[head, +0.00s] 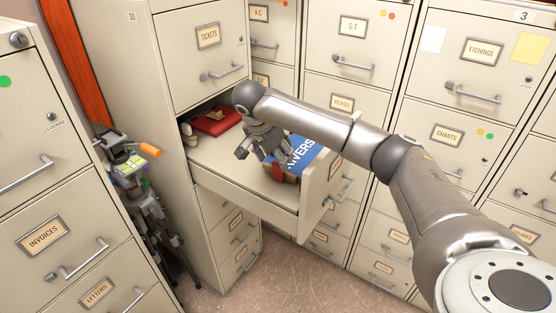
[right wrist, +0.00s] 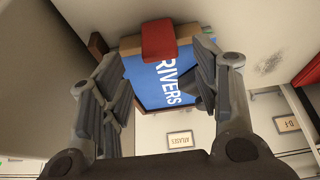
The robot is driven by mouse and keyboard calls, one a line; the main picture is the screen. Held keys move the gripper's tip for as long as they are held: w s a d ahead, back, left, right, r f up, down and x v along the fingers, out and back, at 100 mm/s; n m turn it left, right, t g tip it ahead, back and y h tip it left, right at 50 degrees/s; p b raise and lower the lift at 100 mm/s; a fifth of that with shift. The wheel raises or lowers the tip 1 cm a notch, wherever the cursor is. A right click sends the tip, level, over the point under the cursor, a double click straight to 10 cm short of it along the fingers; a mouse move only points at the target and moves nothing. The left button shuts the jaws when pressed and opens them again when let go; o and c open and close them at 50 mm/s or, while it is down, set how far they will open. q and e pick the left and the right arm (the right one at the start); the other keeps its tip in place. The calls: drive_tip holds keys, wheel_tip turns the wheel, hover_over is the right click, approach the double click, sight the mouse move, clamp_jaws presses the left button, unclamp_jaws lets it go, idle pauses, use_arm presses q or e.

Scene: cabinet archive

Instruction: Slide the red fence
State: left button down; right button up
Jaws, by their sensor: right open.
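A drawer (head: 245,190) of the tall cabinet under the TICKETS drawer is pulled out. In it a blue board (head: 304,157) with white lettering stands near the front; the right wrist view shows RIVERS on it (right wrist: 150,84). A red block (right wrist: 158,40) sits at the board's upper edge, between my fingers in the picture; I cannot tell whether it is the fence's handle. In the head view a small red part (head: 281,173) shows beside the board, partly hidden by my fingers. My right gripper (head: 266,160) is open, reaching down into the drawer. My left gripper is not in view.
A red case (head: 214,121) lies at the back of the drawer. Filing cabinets surround it: INVOICES (head: 43,237) at left, CHARTS (head: 447,135) at right. A cluttered stand (head: 128,165) with an orange part fills the gap at left. Some floor (head: 275,268) is clear below.

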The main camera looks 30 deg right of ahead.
sight(279, 170)
drive_tip(key=shift+p+x, duration=0.5)
drive_tip(key=shift+x, duration=1.95)
clamp_jaws()
